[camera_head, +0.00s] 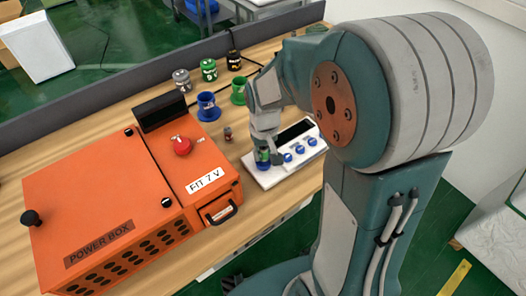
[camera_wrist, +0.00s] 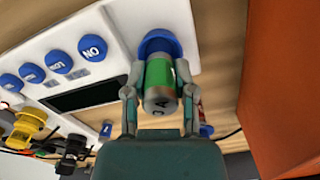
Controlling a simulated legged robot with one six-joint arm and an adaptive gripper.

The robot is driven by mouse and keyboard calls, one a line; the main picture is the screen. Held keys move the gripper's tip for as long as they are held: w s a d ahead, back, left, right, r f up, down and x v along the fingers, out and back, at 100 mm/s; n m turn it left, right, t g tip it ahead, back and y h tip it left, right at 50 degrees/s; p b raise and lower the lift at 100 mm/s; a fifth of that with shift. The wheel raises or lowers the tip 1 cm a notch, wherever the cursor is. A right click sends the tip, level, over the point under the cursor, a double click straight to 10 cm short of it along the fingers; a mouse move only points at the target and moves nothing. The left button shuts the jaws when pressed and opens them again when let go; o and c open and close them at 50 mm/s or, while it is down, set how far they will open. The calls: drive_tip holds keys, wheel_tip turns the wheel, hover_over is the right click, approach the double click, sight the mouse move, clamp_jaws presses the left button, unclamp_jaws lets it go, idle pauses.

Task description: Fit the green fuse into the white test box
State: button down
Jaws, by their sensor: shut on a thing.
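The white test box (camera_head: 270,177) lies on the wooden table, right of the orange power box. It has a dark display, several blue buttons and a round blue socket (camera_wrist: 157,42). My gripper (camera_head: 264,150) is above the left end of the test box, pointing down. In the wrist view my gripper (camera_wrist: 160,76) is shut on the green fuse (camera_wrist: 161,73), one finger on each side. The fuse has a green band and a grey end. Its far end is at the blue socket, in line with it; I cannot tell how deep it sits.
The orange power box (camera_head: 90,190) with a red knob (camera_head: 181,145) stands close on the left. Behind are a blue holder (camera_head: 207,107), a green holder (camera_head: 239,92), and silver (camera_head: 182,80), green (camera_head: 209,70) and black (camera_head: 233,61) fuses. A small fuse (camera_head: 228,133) stands nearby.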

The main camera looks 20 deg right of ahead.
drive_tip(key=shift+f, duration=0.6)
idle(0.3)
drive_tip(key=shift+r, duration=2)
